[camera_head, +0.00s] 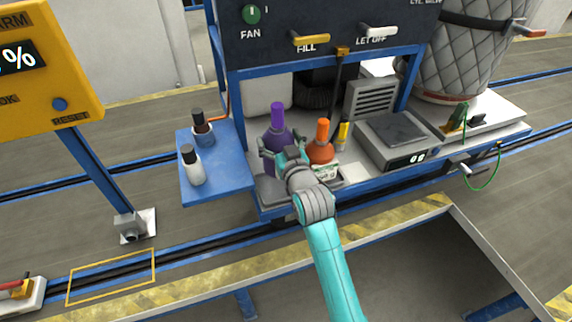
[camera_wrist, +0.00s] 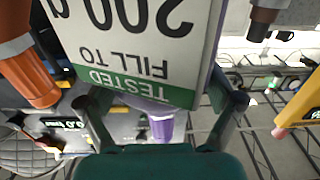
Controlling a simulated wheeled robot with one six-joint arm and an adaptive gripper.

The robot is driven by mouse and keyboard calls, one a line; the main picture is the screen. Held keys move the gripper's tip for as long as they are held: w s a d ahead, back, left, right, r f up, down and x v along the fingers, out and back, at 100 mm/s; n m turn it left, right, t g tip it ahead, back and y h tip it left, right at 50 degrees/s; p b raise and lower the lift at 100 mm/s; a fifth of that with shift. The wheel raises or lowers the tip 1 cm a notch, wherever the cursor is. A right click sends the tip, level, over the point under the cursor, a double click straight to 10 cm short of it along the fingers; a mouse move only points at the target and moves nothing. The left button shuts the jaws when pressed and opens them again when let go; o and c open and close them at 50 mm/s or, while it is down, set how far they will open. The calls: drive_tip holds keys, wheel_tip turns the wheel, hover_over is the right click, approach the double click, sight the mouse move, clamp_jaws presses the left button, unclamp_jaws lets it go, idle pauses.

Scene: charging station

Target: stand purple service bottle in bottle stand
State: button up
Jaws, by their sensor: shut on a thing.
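The purple service bottle (camera_head: 278,117) stands roughly upright at the front left of the blue-framed station, its tall purple cap pointing up. My gripper (camera_head: 274,146) is shut on its body from the front. In the wrist view the bottle's purple top (camera_wrist: 161,127) shows between the fingers (camera_wrist: 165,105), below a large white and green label that appears upside down. The bottle's base is hidden behind my gripper, so I cannot tell whether it touches the surface. I cannot clearly make out a separate bottle stand; a blue side shelf (camera_head: 222,188) lies to the left.
An orange bottle (camera_head: 322,150) stands close to the right of my gripper. A scale (camera_head: 395,140) sits farther right. The shelf's front right part is bare.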

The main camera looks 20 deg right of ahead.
drive_tip(key=shift+f, duration=4)
drive_tip(key=o, duration=1.5)
drive_tip(key=s, duration=1.2)
drive_tip(key=shift+s, duration=0.15)
